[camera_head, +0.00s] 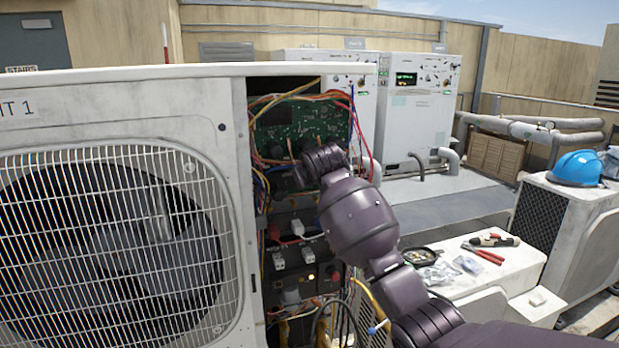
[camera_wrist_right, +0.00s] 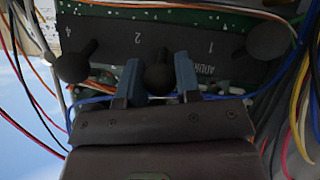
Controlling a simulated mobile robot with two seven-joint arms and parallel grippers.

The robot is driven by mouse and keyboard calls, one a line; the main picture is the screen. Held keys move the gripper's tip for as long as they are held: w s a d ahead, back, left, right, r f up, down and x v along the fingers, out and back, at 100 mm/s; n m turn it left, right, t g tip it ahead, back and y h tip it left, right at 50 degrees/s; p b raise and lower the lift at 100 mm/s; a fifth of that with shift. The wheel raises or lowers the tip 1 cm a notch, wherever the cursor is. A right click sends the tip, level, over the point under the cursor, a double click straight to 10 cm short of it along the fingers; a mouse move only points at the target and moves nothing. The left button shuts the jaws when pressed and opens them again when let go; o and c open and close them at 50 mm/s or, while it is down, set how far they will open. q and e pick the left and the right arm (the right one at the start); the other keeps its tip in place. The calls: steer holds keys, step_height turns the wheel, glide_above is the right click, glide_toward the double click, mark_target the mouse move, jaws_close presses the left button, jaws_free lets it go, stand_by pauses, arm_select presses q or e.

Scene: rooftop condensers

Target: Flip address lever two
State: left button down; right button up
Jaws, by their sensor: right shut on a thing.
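In the right wrist view, a dark address plate (camera_wrist_right: 195,45) appears upside down, with numbers 4, 2 and 1. Three black levers stand along it: lever four (camera_wrist_right: 75,66) at left, lever two (camera_wrist_right: 158,72) in the middle, lever one (camera_wrist_right: 268,41) at right. My right gripper (camera_wrist_right: 159,80) is shut on lever two, one blue finger on each side of the knob. In the head view my right gripper (camera_head: 302,170) reaches into the open unit, at the lower part of the green circuit board (camera_head: 300,122); the hand hides the levers there. My left gripper is in neither view.
Loose coloured wires (camera_wrist_right: 295,110) hang close on both sides of the gripper. The white fan unit (camera_head: 120,90) stands left of the opening. Connectors (camera_head: 285,259) sit below the board. Red pliers (camera_head: 484,255) lie on a white surface at right.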

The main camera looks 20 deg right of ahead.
steer(key=shift+r, duration=0.15)
steer(key=o, duration=0.9)
steer(key=b+v, duration=0.1)
steer(key=v, duration=0.9)
steer(key=shift+s+a+r+b, duration=0.1)
steer(key=shift+s+r+b, duration=0.05)
steer(key=shift+s+b, duration=0.2)
steer(key=shift+w, duration=0.1)
